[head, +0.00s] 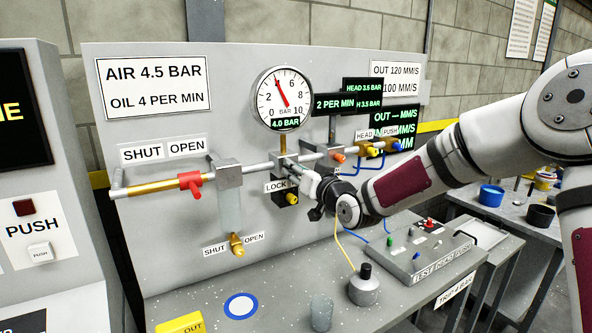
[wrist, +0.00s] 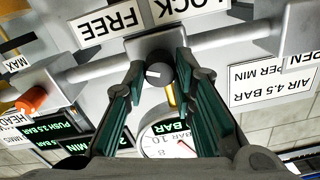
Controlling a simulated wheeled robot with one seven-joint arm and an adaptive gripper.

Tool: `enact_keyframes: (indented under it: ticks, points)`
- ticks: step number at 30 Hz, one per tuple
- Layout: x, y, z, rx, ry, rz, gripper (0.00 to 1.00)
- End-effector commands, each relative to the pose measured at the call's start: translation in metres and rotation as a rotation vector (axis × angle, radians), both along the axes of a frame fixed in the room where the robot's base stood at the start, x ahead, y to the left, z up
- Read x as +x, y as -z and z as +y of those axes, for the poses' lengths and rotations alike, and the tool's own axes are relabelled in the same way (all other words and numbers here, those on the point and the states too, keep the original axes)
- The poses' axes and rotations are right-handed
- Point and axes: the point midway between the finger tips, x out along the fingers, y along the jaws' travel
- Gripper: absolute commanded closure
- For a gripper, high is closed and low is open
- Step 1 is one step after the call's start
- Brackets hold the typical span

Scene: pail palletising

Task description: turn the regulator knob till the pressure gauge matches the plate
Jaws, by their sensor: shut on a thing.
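The plate (head: 153,84) at the back left of the panel reads AIR 4.5 BAR and OIL 4 PER MIN. The round pressure gauge (head: 284,95) has a red needle pointing up and slightly left, and its green readout says 4.0 BAR. In the wrist view the gauge (wrist: 172,143) is upside down and partly hidden by my fingers. The dark regulator knob (wrist: 157,74), with a white mark on its face, sits between my fingers. My gripper (head: 318,190) is shut on it below and right of the gauge. The knob is hidden in the head view.
A red-handled valve (head: 190,182) and a brass valve (head: 237,245) are left of my gripper. A grey box with buttons (head: 428,247) and a black-topped weight (head: 364,285) stand on the bench.

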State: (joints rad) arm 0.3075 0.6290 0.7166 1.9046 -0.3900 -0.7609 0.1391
Motion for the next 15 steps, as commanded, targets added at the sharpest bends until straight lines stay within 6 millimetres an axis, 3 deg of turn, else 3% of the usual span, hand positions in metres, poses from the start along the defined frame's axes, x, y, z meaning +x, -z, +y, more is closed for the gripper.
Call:
enact_keyframes:
  ticks: [15]
  points:
    - [0.0003,0.0008,-0.0006,0.067,0.000,0.048,1.00]
